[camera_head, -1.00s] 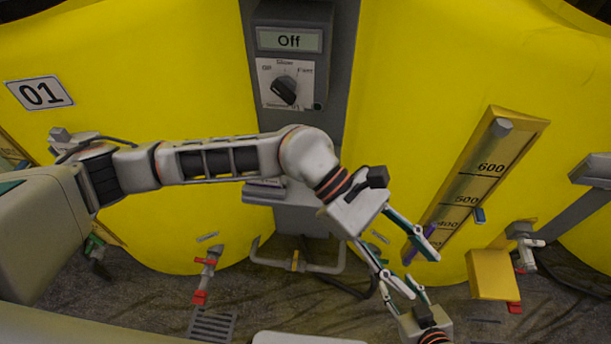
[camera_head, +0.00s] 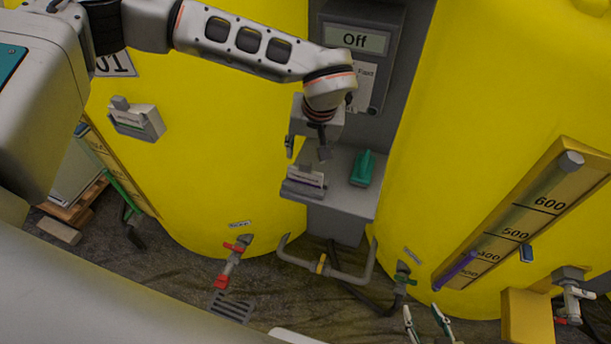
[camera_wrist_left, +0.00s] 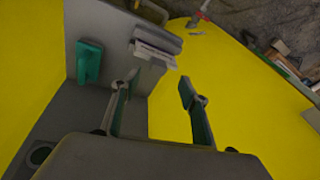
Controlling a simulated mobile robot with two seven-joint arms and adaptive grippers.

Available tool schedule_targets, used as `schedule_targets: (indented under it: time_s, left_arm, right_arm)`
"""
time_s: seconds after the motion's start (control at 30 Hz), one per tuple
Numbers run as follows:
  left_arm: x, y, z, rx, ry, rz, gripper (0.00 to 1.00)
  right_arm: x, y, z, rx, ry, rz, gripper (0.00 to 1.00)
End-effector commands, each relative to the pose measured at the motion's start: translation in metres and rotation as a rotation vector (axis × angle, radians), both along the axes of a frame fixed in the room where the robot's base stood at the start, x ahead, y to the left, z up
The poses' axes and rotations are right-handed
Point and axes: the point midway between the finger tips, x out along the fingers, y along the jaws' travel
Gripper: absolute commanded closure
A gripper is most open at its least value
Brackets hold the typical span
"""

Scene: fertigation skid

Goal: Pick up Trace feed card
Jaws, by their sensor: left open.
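A small white card with a purple band (camera_head: 306,176) stands in a grey holder (camera_head: 302,190) on the shelf below the control box. Its print is too small to read, so I cannot tell if it is the Trace feed card. In the left wrist view the card (camera_wrist_left: 155,50) and holder (camera_wrist_left: 157,38) are beyond the fingers. My left gripper (camera_head: 306,150) is open and empty, just above and behind the card, apart from it. It also shows in the left wrist view (camera_wrist_left: 158,86). My right gripper (camera_head: 422,312) is open and empty low at the right.
A green block-like object (camera_head: 363,168) stands on the shelf (camera_head: 348,197) right of the holder. A second holder with a card (camera_head: 138,120) is on the left yellow tank. The control box (camera_head: 357,55) reads Off. Pipes and red-handled valves (camera_head: 232,260) are below.

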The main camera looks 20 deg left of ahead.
Motion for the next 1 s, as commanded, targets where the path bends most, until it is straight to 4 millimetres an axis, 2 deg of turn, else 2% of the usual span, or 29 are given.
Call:
schedule_targets:
  time_s: [0.33,0.67,0.8,0.83,1.0]
  left_arm:
    - [0.01,0.004,-0.044,-0.004,0.003,0.001,0.56]
    - [0.012,0.006,-0.049,-0.003,0.0,0.0,0.56]
    - [0.012,0.006,-0.049,-0.003,0.0,0.0,0.92]
    - [0.012,0.006,-0.049,-0.003,0.0,0.0,0.96]
    - [0.012,0.005,-0.049,-0.004,0.001,0.001,0.96]
  right_arm:
    - [0.0,0.0,-0.002,-0.003,0.0,0.001,0.6]
    - [0.001,-0.001,-0.001,-0.004,-0.003,0.0,0.6]
    - [0.002,-0.001,-0.001,-0.004,-0.003,0.0,0.6]
    - [0.002,-0.001,-0.001,-0.004,-0.003,0.0,0.6]
    - [0.002,-0.001,-0.001,-0.005,-0.004,-0.001,0.6]
